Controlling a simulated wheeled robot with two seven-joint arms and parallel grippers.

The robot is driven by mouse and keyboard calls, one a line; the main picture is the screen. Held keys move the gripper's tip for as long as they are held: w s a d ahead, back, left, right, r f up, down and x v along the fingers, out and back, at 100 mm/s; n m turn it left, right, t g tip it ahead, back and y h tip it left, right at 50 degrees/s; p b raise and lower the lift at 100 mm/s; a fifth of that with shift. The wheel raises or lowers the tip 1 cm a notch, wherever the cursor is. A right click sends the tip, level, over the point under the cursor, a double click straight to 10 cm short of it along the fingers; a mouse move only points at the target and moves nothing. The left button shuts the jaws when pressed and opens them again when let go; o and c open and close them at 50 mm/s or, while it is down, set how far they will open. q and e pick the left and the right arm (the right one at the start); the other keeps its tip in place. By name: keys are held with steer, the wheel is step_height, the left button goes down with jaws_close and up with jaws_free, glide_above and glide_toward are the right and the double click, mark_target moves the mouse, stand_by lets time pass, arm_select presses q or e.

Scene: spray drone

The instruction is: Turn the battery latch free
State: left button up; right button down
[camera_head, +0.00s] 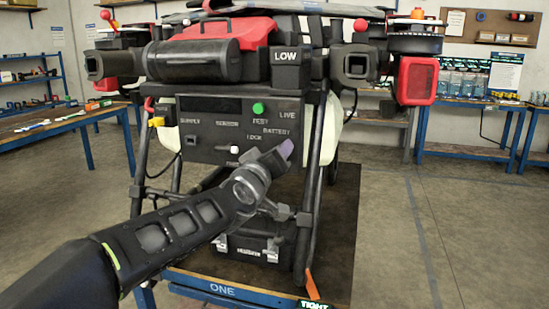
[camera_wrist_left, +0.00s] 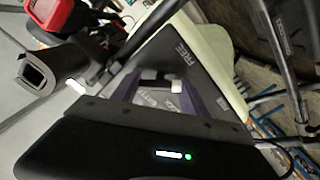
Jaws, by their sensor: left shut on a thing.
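The dark control panel (camera_head: 205,150) faces me on the front of the drone, with BATTERY, LOCK and FREE labels. My left gripper (camera_head: 284,150) reaches up to the panel just below the BATTERY label. The battery latch is mostly hidden behind its fingers in the head view. In the left wrist view, the purple fingers (camera_wrist_left: 165,92) sit either side of a small pale piece at the panel face, apparently the latch; its exact angle I cannot tell. The FREE label (camera_wrist_left: 181,52) shows above the fingers there. My right gripper is in neither view.
A green button (camera_head: 258,108) and a small white lever (camera_head: 231,149) are on the panel. A LOW sign (camera_head: 287,57) sits above it. The drone's frame legs (camera_head: 313,190) flank the panel. A black case (camera_head: 247,247) stands below. Workbenches line the room's sides.

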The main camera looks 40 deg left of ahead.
arm_select(q)
steer(key=n+b, duration=0.1)
steer(key=n, duration=0.3)
steer(key=shift+f+n, duration=0.15)
steer(key=shift+n, duration=0.15)
steer(key=n, duration=0.4)
steer(key=shift+b, duration=0.35)
steer(key=o, duration=1.3)
steer(key=p+v, duration=0.1)
steer(key=v, duration=0.6)
steer(key=shift+s+d, duration=0.15)
steer(key=shift+s, duration=0.25)
